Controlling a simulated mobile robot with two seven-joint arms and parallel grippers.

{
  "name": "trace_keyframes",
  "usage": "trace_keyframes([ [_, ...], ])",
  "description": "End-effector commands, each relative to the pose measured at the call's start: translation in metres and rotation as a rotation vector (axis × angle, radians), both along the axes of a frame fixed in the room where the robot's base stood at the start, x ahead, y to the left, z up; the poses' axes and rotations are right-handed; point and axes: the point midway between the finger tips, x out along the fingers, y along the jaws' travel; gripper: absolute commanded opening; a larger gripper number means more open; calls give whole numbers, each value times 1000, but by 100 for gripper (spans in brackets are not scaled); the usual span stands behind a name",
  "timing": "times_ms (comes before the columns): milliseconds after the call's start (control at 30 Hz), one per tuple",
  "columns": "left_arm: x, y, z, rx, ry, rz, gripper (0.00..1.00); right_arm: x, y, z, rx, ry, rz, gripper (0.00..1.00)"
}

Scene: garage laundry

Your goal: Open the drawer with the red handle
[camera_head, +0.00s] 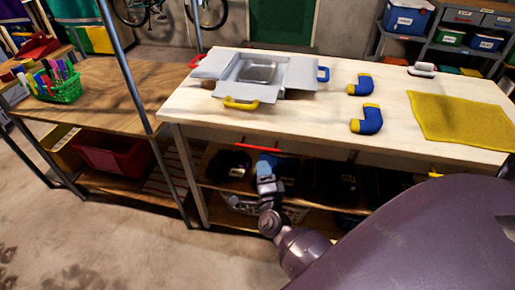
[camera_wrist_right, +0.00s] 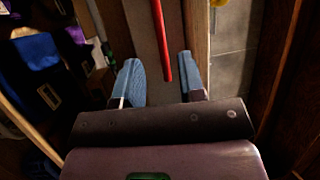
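A long thin red handle (camera_head: 258,148) shows just below the front edge of the light wooden workbench (camera_head: 190,108), left of its middle. The drawer front behind it is in shadow, and I cannot tell how far out it stands. My right gripper (camera_head: 268,166) is just below the handle's right part. In the right wrist view, the red handle (camera_wrist_right: 161,42) reaches down from the top between the two blue fingers of my open right gripper (camera_wrist_right: 163,82), nearer the right finger. I cannot tell whether they touch. My left gripper is not in view.
A grey box (camera_head: 260,76) with coloured handles stands on the workbench, with blue-yellow pipe elbows (camera_head: 368,122) and a yellow cloth (camera_head: 458,120). Dark items fill the shelf underneath. A brown table (camera_head: 98,88) adjoins on the left. The floor in front is clear.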

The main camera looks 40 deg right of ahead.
Motion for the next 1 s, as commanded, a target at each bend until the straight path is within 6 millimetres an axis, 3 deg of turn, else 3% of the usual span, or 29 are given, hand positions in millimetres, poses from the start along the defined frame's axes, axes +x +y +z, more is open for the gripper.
trace_keyframes([
  [300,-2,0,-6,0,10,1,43,48,-24,10,-3,1,1,37],
  [500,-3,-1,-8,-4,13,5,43,68,-34,14,-4,2,1,37],
  [933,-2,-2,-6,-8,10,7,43,75,-38,15,-3,3,1,37],
  [1000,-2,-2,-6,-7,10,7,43,75,-38,15,-3,3,1,29],
])
